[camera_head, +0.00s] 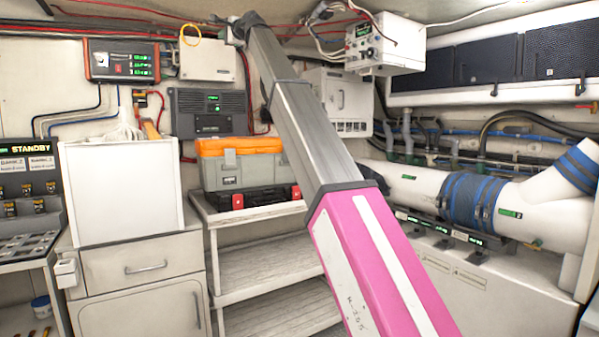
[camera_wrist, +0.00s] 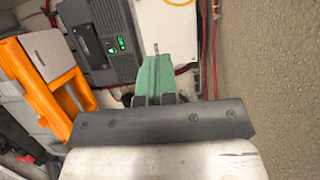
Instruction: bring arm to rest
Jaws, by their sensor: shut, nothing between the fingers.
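My gripper (camera_wrist: 155,72) shows in the wrist view as green fingers closed together beyond a dark crossbar, with nothing held between them. My arm crosses the head view from the pink link at the lower middle up to a grey link that ends near the ceiling. The gripper itself is hard to make out in the head view. In the wrist view the fingers point toward the back wall, between a dark grey unit (camera_wrist: 110,40) with a green display and red cables at the right. I cannot tell whether they touch anything.
An orange-lidded toolbox (camera_head: 240,163) stands on a shelf unit (camera_head: 228,220) behind my arm. A white control box (camera_head: 384,45) hangs near the ceiling, right of the arm. A white pipe (camera_head: 415,187) runs along the right. A white cabinet (camera_head: 150,258) stands left.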

